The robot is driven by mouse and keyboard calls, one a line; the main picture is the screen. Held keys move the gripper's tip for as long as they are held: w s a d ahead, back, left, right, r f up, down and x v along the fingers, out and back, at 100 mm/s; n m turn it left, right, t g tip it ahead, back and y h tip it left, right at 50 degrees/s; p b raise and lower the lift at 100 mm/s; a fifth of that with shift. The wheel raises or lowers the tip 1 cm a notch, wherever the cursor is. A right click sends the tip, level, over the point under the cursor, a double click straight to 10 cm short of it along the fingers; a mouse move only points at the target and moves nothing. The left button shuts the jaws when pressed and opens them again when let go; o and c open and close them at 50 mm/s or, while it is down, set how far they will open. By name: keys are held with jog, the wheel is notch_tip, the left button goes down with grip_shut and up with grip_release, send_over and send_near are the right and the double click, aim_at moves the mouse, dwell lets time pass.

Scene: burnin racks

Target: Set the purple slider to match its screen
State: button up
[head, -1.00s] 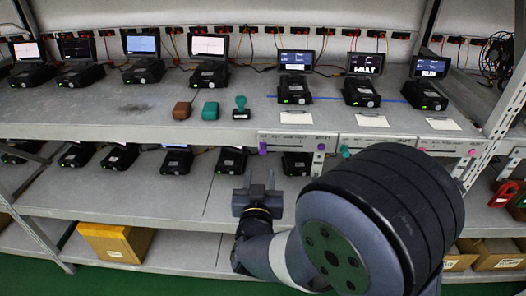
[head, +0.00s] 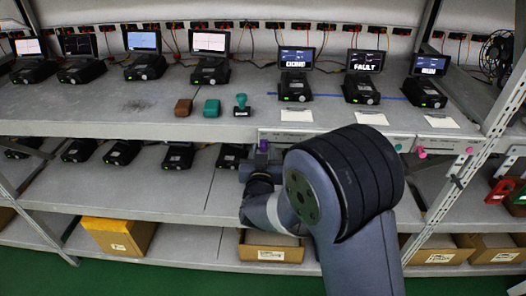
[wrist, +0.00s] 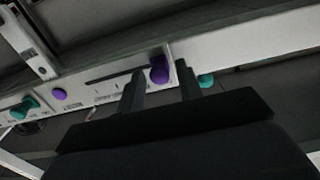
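The purple slider (head: 263,146) is a small knob at the left end of a white panel on the upper shelf's front edge. In the wrist view the purple slider (wrist: 159,70) sits at the right end of a dark slot. My gripper (wrist: 162,85) is open, with one finger to each side of the knob; I cannot tell whether they touch it. In the head view my gripper (head: 262,160) is just below the slider, and my arm hides the rest of this panel. The screen (head: 296,58) above is lit with white lettering, too blurred to read surely.
Another purple knob (wrist: 59,94) and a teal knob (wrist: 30,102) lie further left in the wrist view. Other screens read FAULT (head: 366,61) and RUN (head: 430,66). A brown block (head: 184,107), a teal block (head: 212,108) and a teal stamp (head: 241,104) stand on the upper shelf.

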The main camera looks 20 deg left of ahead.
grip_shut()
dwell(0.3)
jog(key=d+b, duration=0.1)
jog(key=d, duration=0.1)
jog(key=w+d+b, duration=0.1)
jog(key=d+b, duration=0.2)
jog(key=d, duration=0.1)
jog(key=shift+w+d+f+b, duration=0.1)
jog(key=shift+w+d+b, duration=0.15)
jog(key=shift+b, duration=0.1)
jog(key=shift+d, duration=0.2)
